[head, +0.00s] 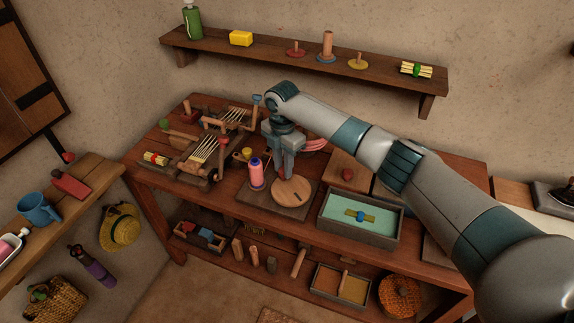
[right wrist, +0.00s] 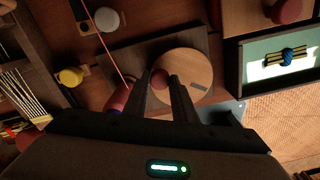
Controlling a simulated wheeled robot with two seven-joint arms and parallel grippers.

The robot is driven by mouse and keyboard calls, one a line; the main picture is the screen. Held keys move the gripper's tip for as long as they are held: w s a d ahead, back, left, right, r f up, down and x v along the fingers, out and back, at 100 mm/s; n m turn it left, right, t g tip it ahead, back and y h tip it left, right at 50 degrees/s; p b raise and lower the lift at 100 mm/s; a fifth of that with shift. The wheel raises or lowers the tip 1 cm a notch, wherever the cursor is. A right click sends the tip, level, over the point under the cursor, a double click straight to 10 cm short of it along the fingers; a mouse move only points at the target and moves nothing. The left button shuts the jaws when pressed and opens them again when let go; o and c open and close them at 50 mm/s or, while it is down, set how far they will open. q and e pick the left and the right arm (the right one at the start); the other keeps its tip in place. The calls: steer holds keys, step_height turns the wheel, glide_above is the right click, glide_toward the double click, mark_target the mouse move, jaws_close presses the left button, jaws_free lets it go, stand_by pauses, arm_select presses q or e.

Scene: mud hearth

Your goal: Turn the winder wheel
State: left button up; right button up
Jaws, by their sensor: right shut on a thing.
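The winder wheel (head: 300,194) is a round, pale wooden disc lying flat on a dark wooden base (head: 255,207) on the table. It also shows in the right wrist view (right wrist: 195,72), with a small dark slot near its edge. My right gripper (head: 284,176) reaches down to the wheel's left part. In the right wrist view its two fingers (right wrist: 161,78) stand either side of a small reddish knob (right wrist: 159,75) on the wheel and are shut on it. A pink spool (head: 256,173) stands upright just left of the gripper. My left gripper is not in view.
A green-lined tray (head: 350,238) with a yellow-and-blue bundle lies right of the wheel. A small loom (head: 203,160) stands to the left. A wall shelf (head: 310,61) runs behind, and a lower shelf holds boxes and wooden pieces.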

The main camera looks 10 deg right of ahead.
steer(key=n, duration=0.1)
steer(key=a+n, duration=0.1)
steer(key=n, duration=0.1)
steer(key=shift+s+a+r+n, duration=0.1)
steer(key=shift+s+a+n, duration=0.05)
steer(key=shift+s+n, duration=0.15)
steer(key=shift+s+a+n, duration=0.2)
steer(key=shift+s+n, duration=0.05)
steer(key=shift+n, duration=0.6)
steer(key=shift+s+a+n, duration=0.2)
steer(key=shift+n, duration=0.65)
steer(key=o, duration=1)
steer(key=shift+o, duration=0.2)
steer(key=shift+r, duration=0.1)
step_height(320, 180, up, 17)
steer(key=b, duration=0.4)
steer(key=shift+b, duration=0.3)
